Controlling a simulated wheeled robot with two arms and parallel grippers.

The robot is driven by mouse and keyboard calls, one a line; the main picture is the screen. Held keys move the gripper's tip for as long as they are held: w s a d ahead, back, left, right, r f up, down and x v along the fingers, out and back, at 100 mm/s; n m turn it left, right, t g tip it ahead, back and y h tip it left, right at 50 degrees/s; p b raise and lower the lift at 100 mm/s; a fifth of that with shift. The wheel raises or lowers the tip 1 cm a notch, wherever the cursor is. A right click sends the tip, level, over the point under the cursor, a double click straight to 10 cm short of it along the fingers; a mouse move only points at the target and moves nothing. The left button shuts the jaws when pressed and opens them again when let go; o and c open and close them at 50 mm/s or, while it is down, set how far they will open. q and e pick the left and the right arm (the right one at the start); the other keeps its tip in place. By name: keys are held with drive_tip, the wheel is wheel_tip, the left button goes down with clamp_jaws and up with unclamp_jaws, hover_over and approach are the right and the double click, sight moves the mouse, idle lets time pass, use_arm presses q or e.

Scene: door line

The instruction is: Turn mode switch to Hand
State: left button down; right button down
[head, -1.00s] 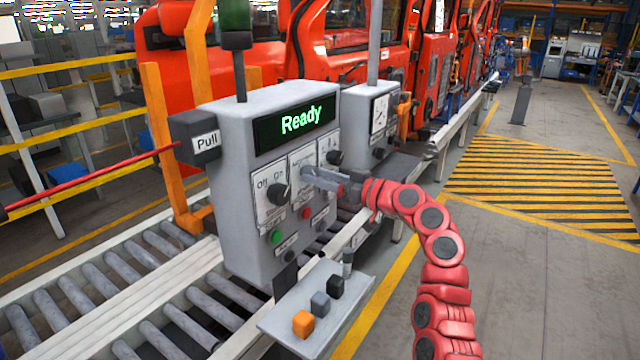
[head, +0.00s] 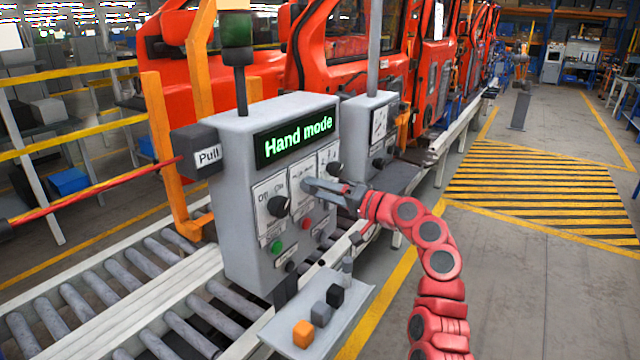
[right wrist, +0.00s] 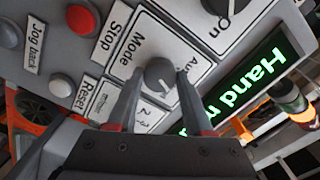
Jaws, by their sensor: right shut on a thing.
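The grey control box (head: 235,240) stands beside the roller conveyor, and its display (head: 296,137) reads "Hand mode" in green. The mode switch (right wrist: 160,73) is a round dark knob on a white plate marked "Mode" in the right wrist view. My right gripper (right wrist: 162,82) has its two fingers on either side of this knob and is shut on it. In the head view the right gripper (head: 308,186) hides the knob, and its arm comes in from the right. My left gripper is not in view.
An Off/On knob (head: 278,206) sits left of the mode plate. Green (head: 276,247) and red (head: 306,222) buttons sit below. A small shelf (head: 345,318) with orange, grey and black blocks juts out in front. A second grey box (head: 352,125) stands behind. Open floor lies to the right.

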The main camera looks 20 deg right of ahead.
drive_tip(key=shift+r+m+p, duration=0.1)
drive_tip(key=shift+m+p, duration=1.05)
drive_tip(key=shift+m, duration=0.65)
drive_tip(key=shift+c, duration=1.5)
unclamp_jaws()
drive_tip(key=b+v, duration=0.6)
drive_tip(key=v, duration=1.1)
drive_tip(key=shift+d, duration=0.2)
drive_tip(key=shift+s, duration=0.15)
